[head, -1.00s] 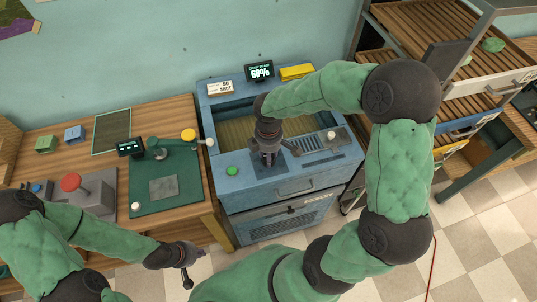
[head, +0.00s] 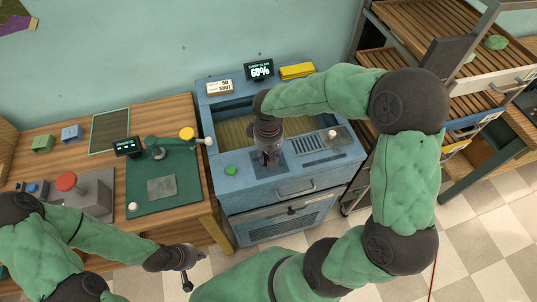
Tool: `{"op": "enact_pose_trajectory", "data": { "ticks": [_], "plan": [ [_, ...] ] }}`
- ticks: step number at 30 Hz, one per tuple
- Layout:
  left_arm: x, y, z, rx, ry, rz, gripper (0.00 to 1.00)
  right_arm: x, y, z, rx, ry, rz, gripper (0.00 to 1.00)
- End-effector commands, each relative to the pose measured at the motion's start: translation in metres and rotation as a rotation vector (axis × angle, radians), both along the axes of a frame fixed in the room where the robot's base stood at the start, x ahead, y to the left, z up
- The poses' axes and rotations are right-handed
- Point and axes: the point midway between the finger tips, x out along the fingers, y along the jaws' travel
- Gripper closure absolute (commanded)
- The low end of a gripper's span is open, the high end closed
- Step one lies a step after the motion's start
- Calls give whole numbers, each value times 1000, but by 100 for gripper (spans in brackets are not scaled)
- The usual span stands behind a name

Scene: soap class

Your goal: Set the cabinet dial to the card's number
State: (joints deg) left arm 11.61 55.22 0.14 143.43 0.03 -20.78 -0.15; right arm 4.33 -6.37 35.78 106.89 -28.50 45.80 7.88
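The blue cabinet (head: 300,185) stands against the wall. A white card (head: 219,87) on its back ledge seems to read "50 SHUT". A dark display (head: 259,70) beside the card shows 60% under a small line of text. My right gripper (head: 269,160) points down at the dark plate on the cabinet's front panel. It hides what lies under its fingertips, and no dial shows clearly. Whether its fingers are closed on something cannot be made out. My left gripper (head: 193,271) is open and empty, low in front of the wooden table.
A green button (head: 231,170) and a white knob (head: 332,134) flank my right gripper on the panel. A yellow block (head: 297,71) lies on the back ledge. The wooden table (head: 110,210) at left carries a green-armed device and a red-button box. A slatted rack (head: 420,25) stands at right.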

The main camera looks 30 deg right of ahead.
Motion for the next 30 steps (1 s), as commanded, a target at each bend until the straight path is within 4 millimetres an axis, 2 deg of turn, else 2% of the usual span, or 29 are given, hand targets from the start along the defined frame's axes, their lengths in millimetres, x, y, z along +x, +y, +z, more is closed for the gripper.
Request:
{"op": "enact_pose_trajectory", "data": {
  "ticks": [6, 15, 30],
  "plan": [
    [0, 0, -6, 0, 0, 0, 100, 0, 0, -2, 1, 1, -195, 95],
    [0, 0, -11, 0, 0, 0, 100, -1, 0, -1, 1, 2, -398, 95],
    [0, 0, -13, 0, 0, 0, 100, -1, 1, -1, 0, 3, -511, 95]
  ]
}}
